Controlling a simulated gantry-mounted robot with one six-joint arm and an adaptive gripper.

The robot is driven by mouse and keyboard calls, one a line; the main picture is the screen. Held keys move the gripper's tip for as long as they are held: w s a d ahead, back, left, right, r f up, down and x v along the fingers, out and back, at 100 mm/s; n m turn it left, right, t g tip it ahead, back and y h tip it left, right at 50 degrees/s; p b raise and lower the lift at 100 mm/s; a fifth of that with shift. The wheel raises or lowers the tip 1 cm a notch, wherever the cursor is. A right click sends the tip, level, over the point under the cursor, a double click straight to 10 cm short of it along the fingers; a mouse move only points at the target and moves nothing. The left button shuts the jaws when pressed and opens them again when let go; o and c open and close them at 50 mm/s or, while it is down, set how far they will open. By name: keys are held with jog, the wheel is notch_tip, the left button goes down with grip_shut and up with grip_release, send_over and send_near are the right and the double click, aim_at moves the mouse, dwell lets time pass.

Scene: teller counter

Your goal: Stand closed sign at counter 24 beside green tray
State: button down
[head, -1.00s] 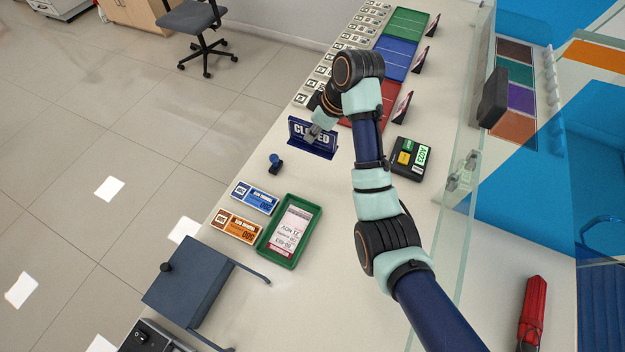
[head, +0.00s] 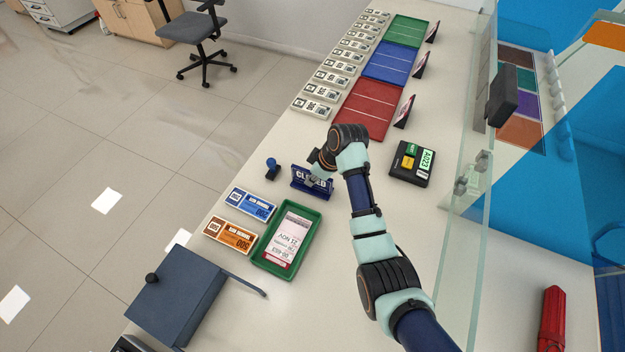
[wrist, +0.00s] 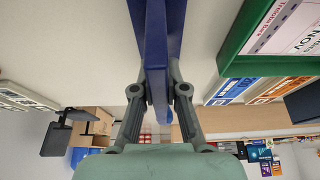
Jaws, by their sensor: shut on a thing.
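The blue closed sign (head: 299,181) is upright over the counter, just beyond the far end of a small green tray (head: 258,262) holding a printed slip. My gripper (head: 317,184) is shut on the sign, partly covering its lettering. In the wrist view the sign (wrist: 158,35) runs between the two fingers of my gripper (wrist: 158,92), with the green tray (wrist: 232,50) apart from it at the right. I cannot tell whether the sign's base touches the counter. A larger, flat green tray (head: 407,30) lies at the far end.
A blue-handled stamp (head: 271,168) stands just left of the sign. Blue (head: 252,203) and orange (head: 230,235) note bundles lie left of the small tray. A black device (head: 412,162) showing A023 and a glass screen (head: 470,200) are to the right. A red tray (head: 366,108) lies beyond.

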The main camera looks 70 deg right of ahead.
jog(key=shift+f, duration=0.1)
jog(key=shift+f, duration=0.1)
jog(key=c, duration=1.2)
grip_release()
jog(key=p+v, duration=0.4)
jog(key=v, duration=0.8)
